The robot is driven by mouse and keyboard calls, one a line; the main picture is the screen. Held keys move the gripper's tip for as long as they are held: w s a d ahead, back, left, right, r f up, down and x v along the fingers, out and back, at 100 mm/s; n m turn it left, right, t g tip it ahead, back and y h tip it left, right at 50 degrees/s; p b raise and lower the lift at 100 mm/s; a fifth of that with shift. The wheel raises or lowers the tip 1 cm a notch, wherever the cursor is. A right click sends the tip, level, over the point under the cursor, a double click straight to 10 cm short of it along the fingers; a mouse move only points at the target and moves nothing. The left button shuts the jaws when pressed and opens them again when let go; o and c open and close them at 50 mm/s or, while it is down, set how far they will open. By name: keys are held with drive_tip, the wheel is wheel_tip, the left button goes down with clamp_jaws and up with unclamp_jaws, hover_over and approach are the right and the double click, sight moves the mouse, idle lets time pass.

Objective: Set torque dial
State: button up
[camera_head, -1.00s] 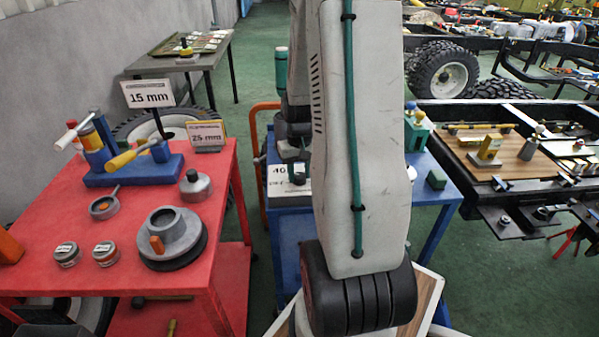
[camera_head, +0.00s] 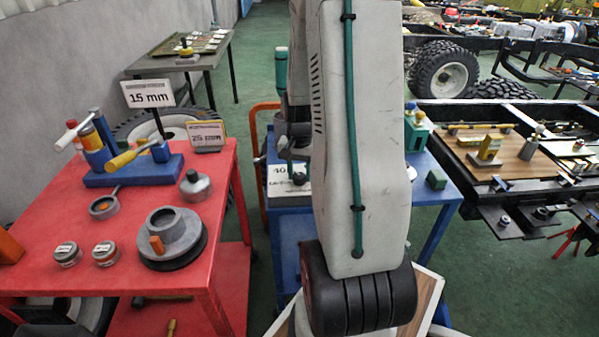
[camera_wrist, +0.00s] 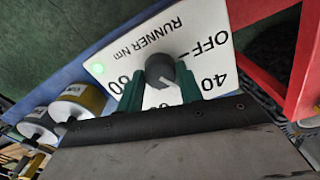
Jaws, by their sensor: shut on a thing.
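The torque dial (camera_wrist: 159,68) is a dark round knob with a pale pointer line on a white panel (camera_wrist: 185,40). The panel reads "RUNNER Nm", "OFF" and "40", with another number partly hidden at left; the print appears upside down. My gripper (camera_wrist: 161,78) has its dark green fingers on either side of the knob and is shut on it. The pointer slants toward the lower right of the wrist view; its exact mark is hard to read. The white panel, with a "40", also shows small in the head view (camera_head: 278,183), partly behind my arm.
A green light (camera_wrist: 98,68) glows at the panel's corner. Yellow-and-white cylinders (camera_wrist: 78,100) stand left of my gripper. A red frame (camera_wrist: 300,65) stands at right in the wrist view. A red table (camera_head: 60,215) with tools is left in the head view.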

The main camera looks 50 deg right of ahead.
sight(299, 175)
idle(0.3)
drive_tip(key=o, duration=1)
drive_tip(key=shift+r, duration=0.1)
wheel_tip(299, 175, up, 8)
drive_tip(key=shift+f, duration=0.15)
